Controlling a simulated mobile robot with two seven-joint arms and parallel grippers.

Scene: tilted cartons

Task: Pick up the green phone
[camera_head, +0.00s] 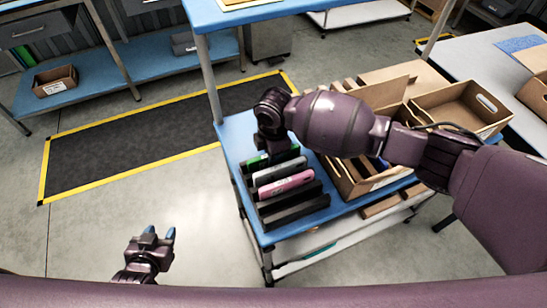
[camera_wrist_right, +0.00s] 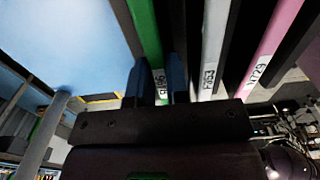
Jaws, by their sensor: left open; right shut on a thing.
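The green phone (camera_head: 257,161) stands in the black slotted rack (camera_head: 303,211) on the blue table, at the rack's far end. The right wrist view shows the green phone (camera_wrist_right: 146,32) with its white label between the two fingers of my right gripper (camera_wrist_right: 157,78). This gripper is shut on the phone from above; in the head view my right arm and hand cover part of the phone. My left gripper (camera_head: 160,234) is open and empty at the lower left, over the floor and away from the table.
A white phone (camera_head: 279,171) and a pink phone (camera_head: 286,185) stand in neighbouring slots. Tilted cardboard cartons (camera_head: 460,108) are right of the rack, beneath and behind my right arm. A black mat (camera_head: 130,143) with yellow edges lies on the floor at left.

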